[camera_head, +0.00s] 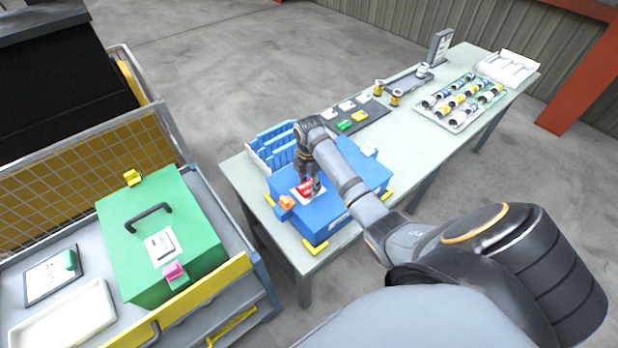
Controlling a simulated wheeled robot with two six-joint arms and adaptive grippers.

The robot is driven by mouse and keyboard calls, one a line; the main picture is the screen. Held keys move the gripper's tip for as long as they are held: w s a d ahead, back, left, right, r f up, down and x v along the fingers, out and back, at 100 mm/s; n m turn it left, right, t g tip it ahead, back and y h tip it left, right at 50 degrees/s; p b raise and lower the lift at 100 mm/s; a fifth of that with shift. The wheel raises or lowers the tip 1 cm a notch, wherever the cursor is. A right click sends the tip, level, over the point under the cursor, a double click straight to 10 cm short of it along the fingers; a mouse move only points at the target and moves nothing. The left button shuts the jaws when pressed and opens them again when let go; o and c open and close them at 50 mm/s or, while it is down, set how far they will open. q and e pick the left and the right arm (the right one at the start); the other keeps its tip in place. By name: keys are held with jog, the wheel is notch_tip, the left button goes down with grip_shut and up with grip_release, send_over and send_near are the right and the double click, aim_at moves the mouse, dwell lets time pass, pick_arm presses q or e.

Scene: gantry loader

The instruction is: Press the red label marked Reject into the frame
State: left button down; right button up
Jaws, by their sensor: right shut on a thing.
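The red label (305,188) is held low over the top of the blue box (310,215), at a pale frame (295,193) there. My right gripper (312,187) points down and is shut on the red label. The label overlaps the frame in the picture; whether it is seated in it or just above it I cannot tell. The lettering on the label is too small to read, and the gripper hides part of it. My left gripper is not in view.
An orange clip (286,203) sits on the blue box's edge. A blue rack (270,146) stands behind it. A dark mat (375,110) holds white, green and yellow pieces. A tray of cylinders (463,103) lies farther back. A green box (195,225) stands on the left cart.

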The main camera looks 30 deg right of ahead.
jog(key=shift+f, duration=0.15)
jog(key=shift+f, duration=0.3)
dwell(0.3)
jog(key=o, duration=1.1)
jog(key=shift+o, duration=0.4)
jog(key=o, duration=0.4)
